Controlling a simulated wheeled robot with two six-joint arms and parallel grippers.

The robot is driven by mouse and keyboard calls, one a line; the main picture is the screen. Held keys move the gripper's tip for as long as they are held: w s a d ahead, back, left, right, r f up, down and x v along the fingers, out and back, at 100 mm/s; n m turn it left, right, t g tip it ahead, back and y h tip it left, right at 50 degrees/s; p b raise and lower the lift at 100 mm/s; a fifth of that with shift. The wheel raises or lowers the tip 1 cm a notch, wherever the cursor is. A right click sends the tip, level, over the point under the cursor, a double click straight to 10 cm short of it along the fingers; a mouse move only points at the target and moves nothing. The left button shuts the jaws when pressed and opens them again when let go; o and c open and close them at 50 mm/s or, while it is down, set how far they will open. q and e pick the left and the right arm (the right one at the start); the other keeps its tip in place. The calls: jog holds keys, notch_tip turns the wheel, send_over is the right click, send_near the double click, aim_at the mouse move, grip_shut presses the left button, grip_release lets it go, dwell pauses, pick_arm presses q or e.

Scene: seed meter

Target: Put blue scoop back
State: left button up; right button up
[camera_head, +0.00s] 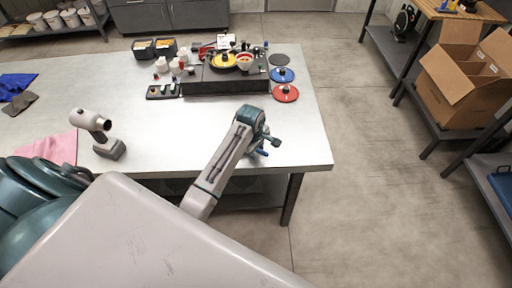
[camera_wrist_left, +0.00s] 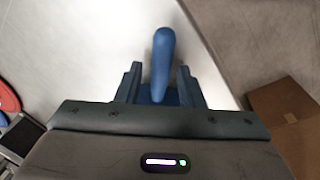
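The blue scoop shows in the left wrist view (camera_wrist_left: 162,60), with its rounded handle pointing away from my left gripper (camera_wrist_left: 159,88). Its wider lower part fills the space between the fingers, and I see no gap there. There is a narrow gap on each side of the handle. In the head view my left gripper (camera_head: 268,146) is over the front right part of the table, and a small blue bit of the scoop (camera_head: 262,152) shows beside it. My right gripper is not in view.
The grey table (camera_head: 220,140) ends just right of and in front of the gripper. A dark seed meter bench (camera_head: 225,75) stands behind, with blue (camera_head: 282,75) and red (camera_head: 285,93) discs. A drill-like tool (camera_head: 95,130) stands left. Shelving with a cardboard box (camera_head: 450,100) is at right.

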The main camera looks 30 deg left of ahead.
pick_arm(q)
notch_tip(320, 180, up, 12)
jog(key=s+b, duration=0.2)
jog(key=shift+f, duration=0.1)
dwell(0.3)
